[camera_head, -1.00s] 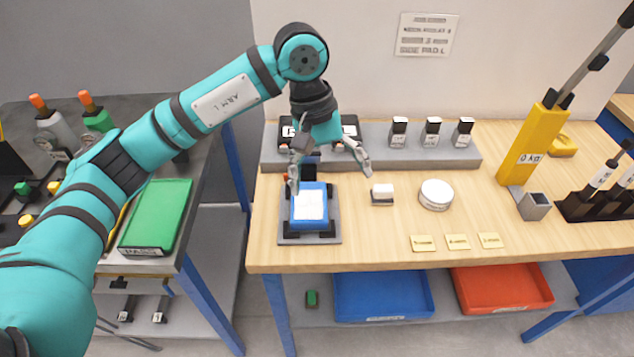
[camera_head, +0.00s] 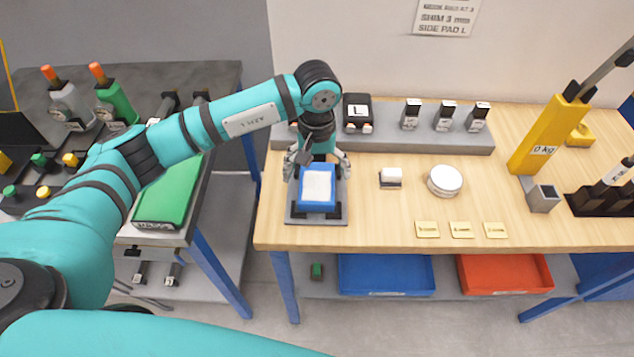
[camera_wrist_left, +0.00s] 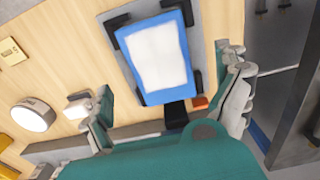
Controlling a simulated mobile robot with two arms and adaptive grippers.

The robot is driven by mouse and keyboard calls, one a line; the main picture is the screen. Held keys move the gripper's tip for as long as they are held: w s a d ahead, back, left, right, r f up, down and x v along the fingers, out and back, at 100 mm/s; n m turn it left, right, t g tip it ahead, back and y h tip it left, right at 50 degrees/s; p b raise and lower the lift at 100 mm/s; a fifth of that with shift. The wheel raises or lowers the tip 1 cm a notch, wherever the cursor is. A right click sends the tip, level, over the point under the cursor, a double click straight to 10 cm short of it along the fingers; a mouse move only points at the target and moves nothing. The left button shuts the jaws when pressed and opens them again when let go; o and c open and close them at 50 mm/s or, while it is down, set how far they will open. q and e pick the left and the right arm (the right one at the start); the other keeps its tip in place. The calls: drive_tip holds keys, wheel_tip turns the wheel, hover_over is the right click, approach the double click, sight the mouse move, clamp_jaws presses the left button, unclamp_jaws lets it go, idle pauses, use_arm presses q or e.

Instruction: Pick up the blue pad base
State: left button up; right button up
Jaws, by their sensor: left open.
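The blue pad base (camera_head: 318,205) is a blue block with a white pad (camera_head: 318,184) on top. It sits on a grey plate (camera_head: 297,214) with black corner brackets, near the left end of the wooden table. My left gripper (camera_head: 317,168) is open at the far side of the blue pad base, with a finger toward each side. In the left wrist view the base (camera_wrist_left: 188,62) lies ahead of the two spread fingers (camera_wrist_left: 172,95), and neither clearly touches it. My right gripper is not in view.
A small white-topped block (camera_head: 391,176) and a round white tin (camera_head: 444,181) stand to the right. A grey shelf (camera_head: 385,140) with black-and-white blocks runs behind. A yellow stand (camera_head: 548,138) is farther right. Yellow tags (camera_head: 461,230) lie near the front edge.

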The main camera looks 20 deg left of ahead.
sight(317, 181)
use_arm(q)
drive_tip(key=shift+f+p, duration=0.3)
drive_tip(key=shift+f, duration=0.1)
drive_tip(key=f+p, duration=0.1)
drive_tip(key=f, duration=0.2)
drive_tip(key=shift+w+f+p, duration=0.2)
drive_tip(key=shift+f+p, duration=0.15)
drive_tip(key=shift+p, duration=0.05)
drive_tip(key=shift+f, duration=0.35)
drive_tip(key=c, duration=1.4)
drive_tip(key=shift+c, duration=0.2)
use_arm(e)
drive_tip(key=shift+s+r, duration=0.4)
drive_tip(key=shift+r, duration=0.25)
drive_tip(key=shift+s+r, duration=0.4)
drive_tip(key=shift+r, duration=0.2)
use_arm(q)
drive_tip(key=shift+w+r, duration=0.1)
drive_tip(key=shift+r, duration=0.05)
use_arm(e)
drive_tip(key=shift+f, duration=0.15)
